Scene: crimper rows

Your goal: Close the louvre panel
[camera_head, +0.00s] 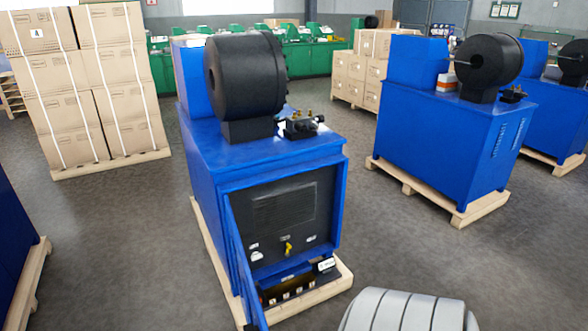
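The louvre panel (242,265) is a blue door on the front of the nearest blue crimper machine (193,165). It stands open along the left side of the front opening, swung out towards me and seen nearly edge-on. Its louvres cannot be made out from here. The opening shows a dark inner panel (285,207) with a yellow handle or switch (288,248), and a low compartment with several small parts at the bottom. Neither of my grippers is in view.
The machine stands on a wooden pallet (335,283). A pale grey ribbed shape (405,312) at the bottom edge cannot be identified. Another blue machine (440,150) stands at right, stacked cartons (85,85) at back left.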

